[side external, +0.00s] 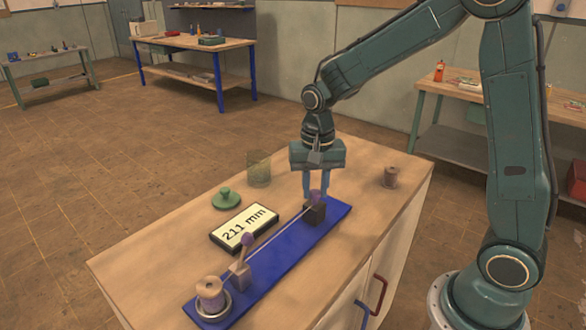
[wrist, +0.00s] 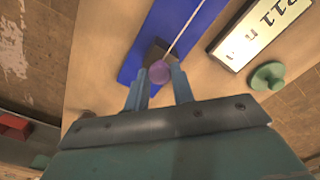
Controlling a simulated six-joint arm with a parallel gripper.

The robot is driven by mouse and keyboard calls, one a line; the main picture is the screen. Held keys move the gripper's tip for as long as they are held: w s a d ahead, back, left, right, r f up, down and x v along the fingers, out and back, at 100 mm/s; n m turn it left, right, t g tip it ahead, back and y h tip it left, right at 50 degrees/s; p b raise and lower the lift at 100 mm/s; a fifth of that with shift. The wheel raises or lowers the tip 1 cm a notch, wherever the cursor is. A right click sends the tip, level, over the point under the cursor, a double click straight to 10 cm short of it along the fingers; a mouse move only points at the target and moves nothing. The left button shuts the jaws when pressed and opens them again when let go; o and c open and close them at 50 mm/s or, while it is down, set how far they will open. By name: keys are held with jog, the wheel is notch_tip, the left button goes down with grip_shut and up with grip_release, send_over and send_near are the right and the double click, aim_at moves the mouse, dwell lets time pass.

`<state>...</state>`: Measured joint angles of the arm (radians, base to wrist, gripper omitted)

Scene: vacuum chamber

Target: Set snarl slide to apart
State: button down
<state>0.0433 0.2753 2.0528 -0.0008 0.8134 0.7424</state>
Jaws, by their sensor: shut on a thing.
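A blue rail (side external: 275,262) lies along the wooden cabinet top. A dark slide block (side external: 314,214) with a purple knob (side external: 316,195) sits near the rail's far end. A lighter block (side external: 239,273) with its own purple knob (side external: 246,240) stands near the other end. A thin pale cord runs between the two. My gripper (side external: 317,192) points down, shut on the dark block's purple knob; in the wrist view the purple knob (wrist: 159,73) shows between the fingertips. A display (side external: 244,227) beside the rail reads 211 mm.
A spool (side external: 211,292) sits in a metal dish at the rail's near end. The top's left part is clear.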

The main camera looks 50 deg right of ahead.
jog(key=shift+d, duration=1.25)
jog(key=c, duration=1.2)
grip_release()
jog(key=shift+r, duration=0.15)
notch_tip(320, 180, up, 14)
jog(key=shift+f, duration=0.2)
jog(key=shift+s, duration=0.1)
